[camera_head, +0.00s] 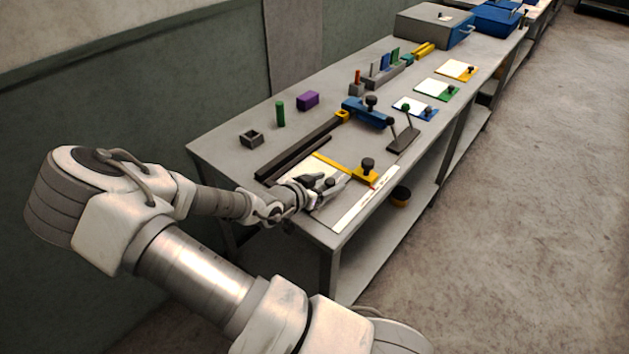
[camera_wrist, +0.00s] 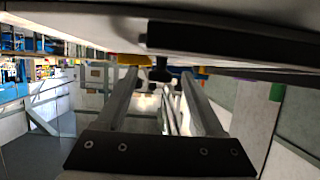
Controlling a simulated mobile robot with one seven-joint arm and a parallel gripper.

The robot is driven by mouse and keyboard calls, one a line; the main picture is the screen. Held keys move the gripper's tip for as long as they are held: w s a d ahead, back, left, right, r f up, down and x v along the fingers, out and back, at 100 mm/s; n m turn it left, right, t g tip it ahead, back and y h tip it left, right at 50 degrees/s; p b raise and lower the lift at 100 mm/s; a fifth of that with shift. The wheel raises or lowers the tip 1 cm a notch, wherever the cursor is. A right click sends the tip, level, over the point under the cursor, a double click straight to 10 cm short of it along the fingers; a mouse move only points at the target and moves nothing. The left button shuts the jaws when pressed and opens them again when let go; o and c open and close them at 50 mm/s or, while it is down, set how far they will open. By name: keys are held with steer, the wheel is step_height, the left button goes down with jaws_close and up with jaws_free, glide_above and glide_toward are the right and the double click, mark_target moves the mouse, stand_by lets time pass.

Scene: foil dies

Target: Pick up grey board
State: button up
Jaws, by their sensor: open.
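A pale board (camera_head: 308,169), which I take to be the grey board, lies flat near the front end of the workbench, partly hidden under my gripper. My gripper (camera_head: 329,184) is open and low over it, with a small dark knob between or beside the fingers; contact cannot be told. In the wrist view, the two fingers of my gripper (camera_wrist: 161,78) are spread apart, and a dark knob (camera_wrist: 160,73) shows between their tips. The bench underside or top fills the upper part of that view.
A yellow block with a black knob (camera_head: 366,174) stands just right of my gripper. A white strip (camera_head: 367,199) lies along the bench edge. Dark rails (camera_head: 298,151) lie behind. Boards with blue, green and yellow corners (camera_head: 437,90) lie farther back.

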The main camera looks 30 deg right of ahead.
jaws_close()
steer(key=shift+r, duration=0.1)
stand_by(0.3)
